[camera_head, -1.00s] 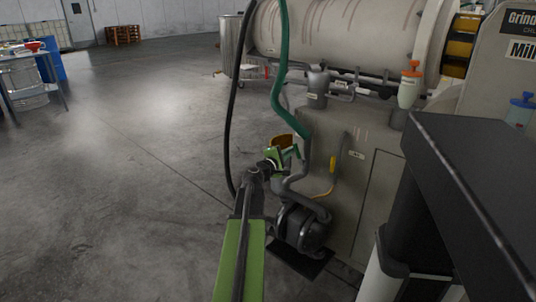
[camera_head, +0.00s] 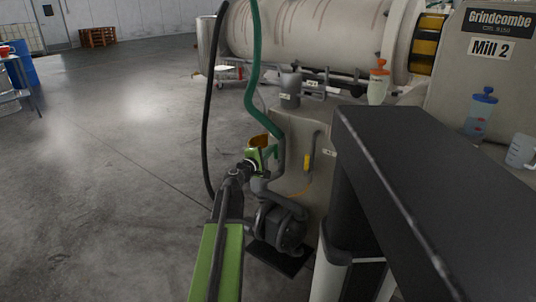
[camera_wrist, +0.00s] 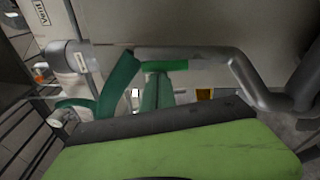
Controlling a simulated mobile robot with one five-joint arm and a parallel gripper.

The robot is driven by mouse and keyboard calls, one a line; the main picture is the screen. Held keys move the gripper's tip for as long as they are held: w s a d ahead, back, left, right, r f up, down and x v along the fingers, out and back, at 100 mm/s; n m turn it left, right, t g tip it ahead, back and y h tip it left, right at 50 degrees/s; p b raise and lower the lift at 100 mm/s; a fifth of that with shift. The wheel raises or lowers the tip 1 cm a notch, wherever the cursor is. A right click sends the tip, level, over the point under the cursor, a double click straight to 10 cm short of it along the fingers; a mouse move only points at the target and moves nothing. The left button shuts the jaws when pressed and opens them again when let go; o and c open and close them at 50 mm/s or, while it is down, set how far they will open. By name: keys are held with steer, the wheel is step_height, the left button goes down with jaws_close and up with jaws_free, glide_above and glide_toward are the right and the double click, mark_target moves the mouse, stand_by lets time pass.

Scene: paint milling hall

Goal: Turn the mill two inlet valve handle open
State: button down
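The Mill 2 machine (camera_head: 330,30) stands at the right in the head view, with its grey cabinet below. A yellow handle (camera_head: 306,162) stands upright on a thin pipe on the cabinet face, apart from my gripper. My gripper (camera_head: 262,156) is left of that handle, close to the green hose and a grey pipe. A green bar (camera_wrist: 166,65) shows beside the grey pipe (camera_wrist: 215,52) in the wrist view. I cannot tell whether it is a valve handle, or whether my gripper touches it. My green gripper body hides the lower wrist view.
A dark table-like top (camera_head: 400,150) juts in close at the right. A green hose (camera_head: 256,60) and a black hose (camera_head: 208,100) hang near my arm. A dark pump (camera_head: 285,230) sits low by the cabinet.

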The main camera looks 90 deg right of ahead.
steer(key=w+d, duration=0.3)
steer(key=d, duration=0.1)
steer(key=v, duration=1)
steer(key=shift+s+a+f, duration=0.2)
steer(key=shift+s+a, duration=0.05)
steer(key=shift+a, duration=0.3)
